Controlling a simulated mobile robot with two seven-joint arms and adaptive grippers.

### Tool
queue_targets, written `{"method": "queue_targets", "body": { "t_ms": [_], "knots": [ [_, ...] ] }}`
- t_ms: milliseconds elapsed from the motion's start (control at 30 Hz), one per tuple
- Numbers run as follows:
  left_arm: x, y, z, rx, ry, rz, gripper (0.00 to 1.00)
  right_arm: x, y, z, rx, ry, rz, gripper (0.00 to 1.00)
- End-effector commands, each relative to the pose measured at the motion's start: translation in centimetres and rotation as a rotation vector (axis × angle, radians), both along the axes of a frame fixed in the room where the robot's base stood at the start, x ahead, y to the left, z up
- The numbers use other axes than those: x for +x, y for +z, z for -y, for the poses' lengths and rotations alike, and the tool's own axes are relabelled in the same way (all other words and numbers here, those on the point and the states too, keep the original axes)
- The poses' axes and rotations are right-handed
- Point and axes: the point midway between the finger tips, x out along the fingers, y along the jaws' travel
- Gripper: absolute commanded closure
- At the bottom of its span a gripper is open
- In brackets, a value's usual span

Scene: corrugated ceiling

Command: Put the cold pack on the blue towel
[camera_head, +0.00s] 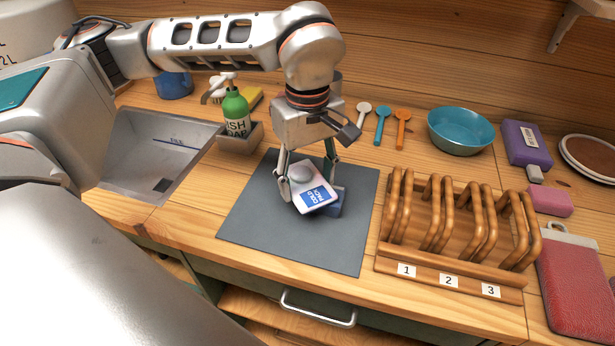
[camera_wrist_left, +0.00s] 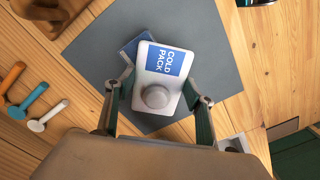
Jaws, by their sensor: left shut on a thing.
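The cold pack (camera_head: 318,199) is a white rounded slab with a blue label and a grey knob. My left gripper (camera_head: 308,178) is shut on it, with one finger on each side of the knob end. The pack also shows between the fingers in the left wrist view (camera_wrist_left: 168,85). The blue towel (camera_head: 334,208) is a small folded block on the grey mat, mostly hidden under the pack. One corner of the towel shows in the left wrist view (camera_wrist_left: 131,47). The pack is over the towel and turned relative to it; I cannot tell whether they touch. My right gripper is not in view.
The grey mat (camera_head: 255,225) is otherwise bare. A wooden rack (camera_head: 450,265) with numbered slots stands close on the right. A green soap bottle (camera_head: 236,112) and a sink (camera_head: 150,150) are at the left. Spoons (camera_head: 382,122) and a teal bowl (camera_head: 460,130) lie behind.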

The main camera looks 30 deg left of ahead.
Motion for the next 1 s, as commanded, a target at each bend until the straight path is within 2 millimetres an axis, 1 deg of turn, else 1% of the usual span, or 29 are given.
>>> {"method": "queue_targets", "body": {
  "t_ms": [33,67,100,133,433,567,667,1000],
  "knots": [
    [0.0,-0.2,0.0,0.001,0.0,-0.001,0.71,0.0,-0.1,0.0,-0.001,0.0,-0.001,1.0],
    [0.0,-0.2,0.0,0.001,0.0,-0.001,0.41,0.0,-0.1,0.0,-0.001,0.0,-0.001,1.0],
    [0.0,-0.2,0.0,0.001,0.0,-0.001,0.31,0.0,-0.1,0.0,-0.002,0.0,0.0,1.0],
    [0.0,-0.2,0.0,0.001,0.0,-0.001,0.3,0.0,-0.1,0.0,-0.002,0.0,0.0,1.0],
    [0.0,-0.1,0.0,0.0,0.0,0.0,0.3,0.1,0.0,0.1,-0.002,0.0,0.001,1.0],
    [0.1,0.6,0.0,0.0,0.001,0.002,0.3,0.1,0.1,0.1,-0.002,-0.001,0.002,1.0],
    [0.1,2.0,0.0,0.0,0.002,0.004,0.3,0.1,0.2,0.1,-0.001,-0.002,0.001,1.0],
    [0.1,8.9,0.0,0.0,0.001,0.004,0.3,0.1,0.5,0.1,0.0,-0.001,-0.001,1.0]
  ]
}}
